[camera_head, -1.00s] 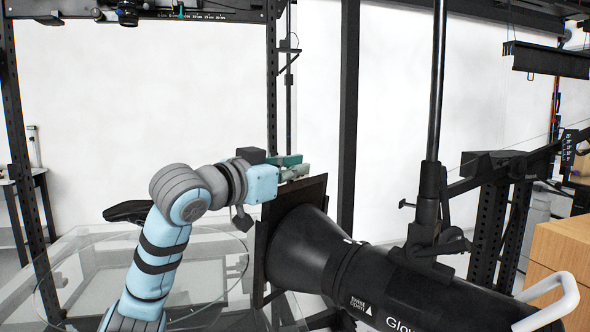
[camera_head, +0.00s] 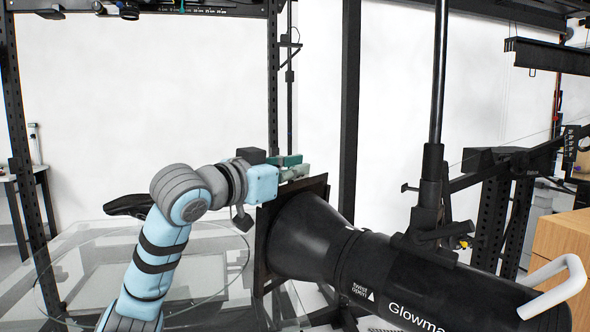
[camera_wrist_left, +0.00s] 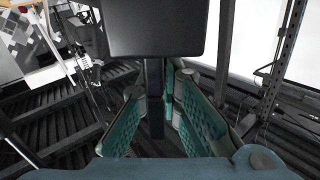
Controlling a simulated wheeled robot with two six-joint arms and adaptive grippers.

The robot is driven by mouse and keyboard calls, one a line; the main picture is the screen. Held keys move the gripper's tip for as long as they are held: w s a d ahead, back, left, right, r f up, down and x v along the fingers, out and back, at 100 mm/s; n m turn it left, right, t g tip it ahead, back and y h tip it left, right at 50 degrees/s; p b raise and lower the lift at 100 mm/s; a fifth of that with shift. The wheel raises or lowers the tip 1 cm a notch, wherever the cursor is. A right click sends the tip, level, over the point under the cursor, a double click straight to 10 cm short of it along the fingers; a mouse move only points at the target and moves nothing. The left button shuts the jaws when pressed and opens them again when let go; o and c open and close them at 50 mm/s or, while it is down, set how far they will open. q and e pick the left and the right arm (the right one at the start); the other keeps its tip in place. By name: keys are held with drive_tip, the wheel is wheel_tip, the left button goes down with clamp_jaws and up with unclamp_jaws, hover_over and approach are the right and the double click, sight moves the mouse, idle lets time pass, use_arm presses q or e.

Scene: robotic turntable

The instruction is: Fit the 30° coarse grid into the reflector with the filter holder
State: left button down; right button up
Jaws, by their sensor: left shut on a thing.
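The reflector (camera_head: 301,238) is a black cone on a black lamp body marked "Glowma...", on the right in the head view. A dark square frame (camera_head: 262,245), seen nearly edge-on, stands upright at its mouth. I cannot tell the filter holder and the grid apart there. My left gripper (camera_head: 291,168), with teal fingers, is at the frame's top edge. In the left wrist view its fingers (camera_wrist_left: 155,105) are shut on a thin dark upright piece (camera_wrist_left: 154,80), which seems to be part of the grid or its frame. My right gripper is out of view.
A black stand pole (camera_head: 436,90) and clamp rise over the lamp. A white handle (camera_head: 560,280) is at the lamp's rear. A clear glass table (camera_head: 90,260) lies at lower left. Black rack posts (camera_head: 348,110) stand behind, and a wooden cabinet (camera_head: 565,240) is at right.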

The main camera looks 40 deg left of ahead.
use_arm(q)
drive_tip(key=shift+a+f+b, duration=0.1)
drive_tip(key=shift+f+b, duration=0.7)
drive_tip(key=shift+f, duration=0.05)
drive_tip(key=c, duration=1.7)
unclamp_jaws()
drive_tip(key=shift+r, duration=0.1)
wheel_tip(320, 180, up, 10)
